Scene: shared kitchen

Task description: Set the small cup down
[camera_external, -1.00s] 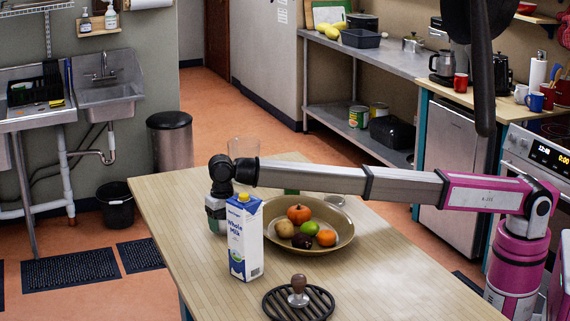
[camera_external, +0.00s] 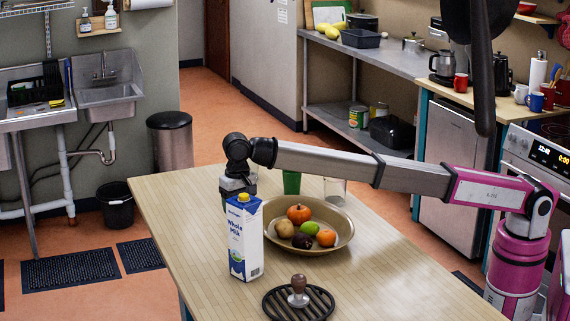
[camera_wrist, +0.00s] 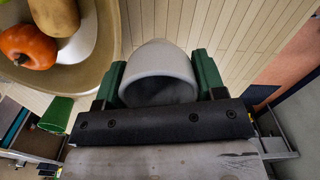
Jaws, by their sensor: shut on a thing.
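The small cup (camera_wrist: 158,72), pale grey-white, sits between the two green fingers of my gripper (camera_wrist: 157,80) in the wrist view, its dark opening partly facing the camera. My gripper is shut on it. In the external view my gripper (camera_external: 237,187) points down over the left part of the wooden table (camera_external: 380,275), behind the milk carton (camera_external: 245,238). The carton hides the fingertips and the cup there. I cannot tell whether the cup touches the table.
A wide bowl (camera_external: 342,238) holding a pumpkin (camera_external: 299,214) and fruit is close to the right of my gripper. A green cup (camera_external: 291,183) and a clear glass (camera_external: 335,191) stand behind it. A black trivet (camera_external: 324,302) lies in front. The table's right front is clear.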

